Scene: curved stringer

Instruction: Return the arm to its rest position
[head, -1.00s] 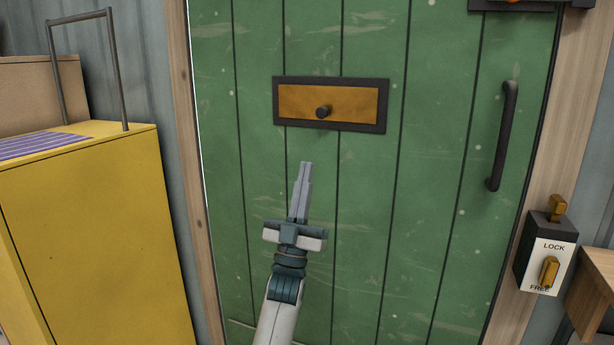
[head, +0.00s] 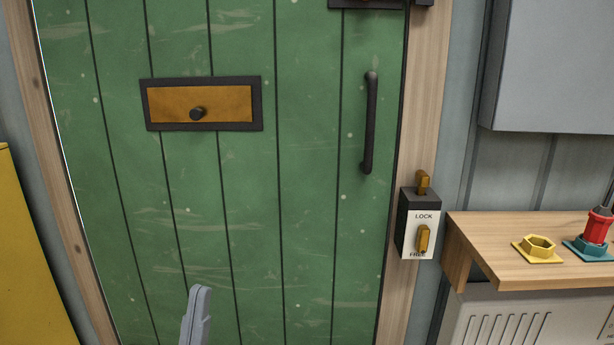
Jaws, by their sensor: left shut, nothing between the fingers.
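My left gripper (head: 199,292) shows only by its grey fingers at the bottom edge of the head view. The fingers are together with nothing between them. They are in front of the lower part of the green door (head: 240,220), below the orange panel (head: 225,104) with its dark knob. I cannot tell their distance from the door. The rest of the left arm is out of the picture. My right gripper is not in view.
A dark handle (head: 369,125) is on the door's right side. A LOCK/FREE switch box (head: 418,222) is on the frame. A wooden counter (head: 500,275) at right holds a yellow nut-shaped piece (head: 538,249) and a red piece (head: 598,226). A yellow cabinet (head: 25,260) stands at left.

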